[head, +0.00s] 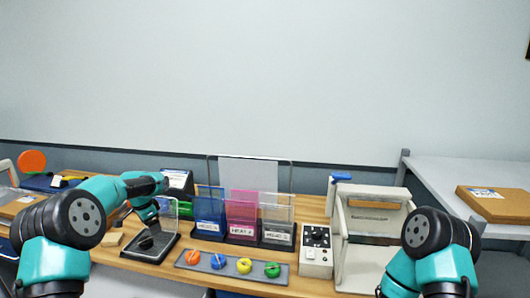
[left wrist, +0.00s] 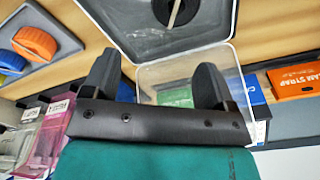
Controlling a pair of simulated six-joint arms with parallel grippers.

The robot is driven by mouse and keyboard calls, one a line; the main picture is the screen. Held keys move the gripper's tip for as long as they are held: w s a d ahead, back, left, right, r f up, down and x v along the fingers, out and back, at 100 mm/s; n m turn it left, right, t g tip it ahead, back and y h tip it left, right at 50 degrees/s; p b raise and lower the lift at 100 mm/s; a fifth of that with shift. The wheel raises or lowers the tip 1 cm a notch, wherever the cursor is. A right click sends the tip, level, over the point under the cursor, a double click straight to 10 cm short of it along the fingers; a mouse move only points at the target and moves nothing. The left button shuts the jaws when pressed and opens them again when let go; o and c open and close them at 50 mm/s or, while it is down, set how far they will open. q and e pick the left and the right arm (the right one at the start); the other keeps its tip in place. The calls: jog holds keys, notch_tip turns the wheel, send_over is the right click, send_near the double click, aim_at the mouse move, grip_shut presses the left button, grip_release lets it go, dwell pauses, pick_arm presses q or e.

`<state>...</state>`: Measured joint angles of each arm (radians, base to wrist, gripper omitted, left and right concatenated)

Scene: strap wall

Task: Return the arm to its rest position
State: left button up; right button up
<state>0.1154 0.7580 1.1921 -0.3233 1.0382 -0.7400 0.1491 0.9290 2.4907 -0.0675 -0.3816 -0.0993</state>
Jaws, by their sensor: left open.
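My left arm reaches in from the left in the head view, its wrist bent down over a dark tray (head: 165,250). My left gripper (head: 149,232) is low over that tray. In the left wrist view its two black fingers (left wrist: 156,82) are spread apart with nothing held between them. Beyond them lie a grey tray with a clear rim (left wrist: 215,25) and a round black item (left wrist: 176,10) with a pale strip across it. My right arm (head: 430,240) shows at the lower right; its gripper is out of view.
Blue (head: 209,217), pink (head: 243,222) and grey bins (head: 277,231) stand right of the left gripper. A tray (head: 235,278) of coloured round pieces lies in front. A knob box (head: 316,251) and a pale frame (head: 372,262) stand further right. The space above the bench is clear.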

pick_arm(q)
jog(key=shift+n+t, duration=0.8)
jog(key=r, duration=0.3)
jog(key=a+r, duration=0.1)
jog(key=r, duration=0.1)
jog(key=shift+w+r, duration=0.1)
jog(key=shift+w, duration=0.3)
pick_arm(e)
jog(key=shift+w+f+n, duration=0.25)
jog(key=shift+w+n, duration=0.05)
jog(key=shift+w, duration=0.75)
pick_arm(q)
jog(key=shift+a, duration=0.1)
pick_arm(e)
jog(key=shift+a, duration=0.1)
